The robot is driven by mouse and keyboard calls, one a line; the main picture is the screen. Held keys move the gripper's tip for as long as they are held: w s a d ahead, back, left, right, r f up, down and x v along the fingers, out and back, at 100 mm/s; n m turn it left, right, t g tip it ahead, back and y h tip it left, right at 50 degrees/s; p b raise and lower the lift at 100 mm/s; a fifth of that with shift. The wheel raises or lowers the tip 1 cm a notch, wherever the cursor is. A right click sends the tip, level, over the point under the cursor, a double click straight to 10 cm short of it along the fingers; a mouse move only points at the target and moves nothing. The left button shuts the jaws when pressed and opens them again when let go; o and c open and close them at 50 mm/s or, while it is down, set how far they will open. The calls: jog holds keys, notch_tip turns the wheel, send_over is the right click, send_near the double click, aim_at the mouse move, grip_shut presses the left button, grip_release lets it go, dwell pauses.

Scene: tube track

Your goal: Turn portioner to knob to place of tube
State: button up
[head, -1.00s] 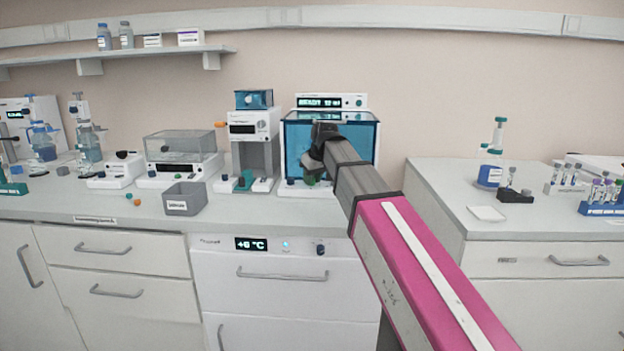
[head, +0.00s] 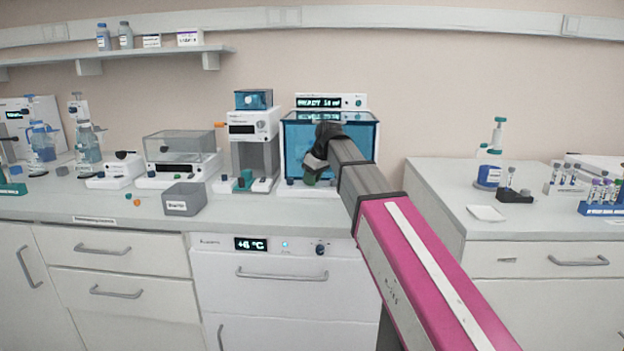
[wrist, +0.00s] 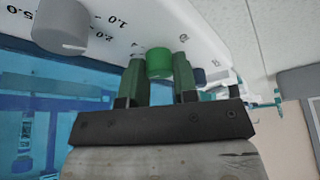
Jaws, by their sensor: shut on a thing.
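The portioner (head: 362,150), a white device with a blue see-through tank and a small lit display on top, stands on the counter behind my arm. In the wrist view its white front panel (wrist: 150,22) shows tilted. My gripper (wrist: 160,66) is shut on a green knob (wrist: 159,61) on that panel, one finger on each side. The gripper also shows in the head view (head: 311,179), partly hidden by my wrist. A larger grey knob (wrist: 62,28) sits beside a scale with 1.0, 2.0 and 5.0. A dark blue knob (wrist: 199,77) sits beyond the green one. The green knob's pointing direction cannot be told.
A white dispenser-like device (head: 252,125) stands close left of the portioner. A grey box (head: 185,198) sits near the counter's front edge. The right counter (head: 450,190) holds a bottle (head: 490,172) and tube racks (head: 603,205). A gap separates the counters.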

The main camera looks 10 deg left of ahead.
jog(key=o, duration=0.9)
jog(key=shift+v, duration=3.75)
